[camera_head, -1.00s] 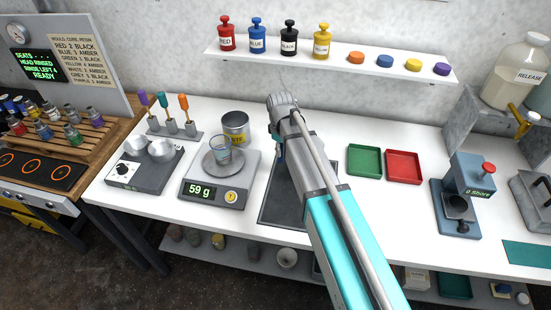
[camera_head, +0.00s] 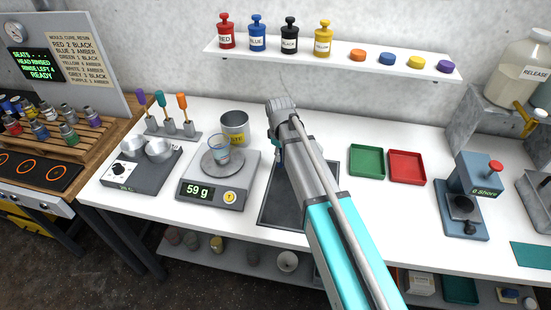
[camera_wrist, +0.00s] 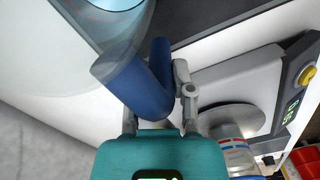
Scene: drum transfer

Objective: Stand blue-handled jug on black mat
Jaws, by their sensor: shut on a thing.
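The blue-handled jug shows in the wrist view with its blue handle (camera_wrist: 137,88) between my gripper's fingers (camera_wrist: 160,106). Its clear, light-blue-tinted body is partly cut off at the top of that view. My gripper is shut on the handle. The black mat (camera_head: 268,205) lies on the white bench in the head view, largely covered by my arm. A dark strip of it also shows at the top of the wrist view (camera_wrist: 215,14). The jug is hidden behind my arm in the head view, and I cannot tell whether it touches the mat.
The scale (camera_head: 211,190), reading 59 g with a clear beaker (camera_head: 219,157) on it, stands left of the mat. A grey tin (camera_head: 235,127) is behind it. Green (camera_head: 366,163) and red (camera_head: 407,167) trays lie to the right. A bottle shelf (camera_head: 345,59) hangs above.

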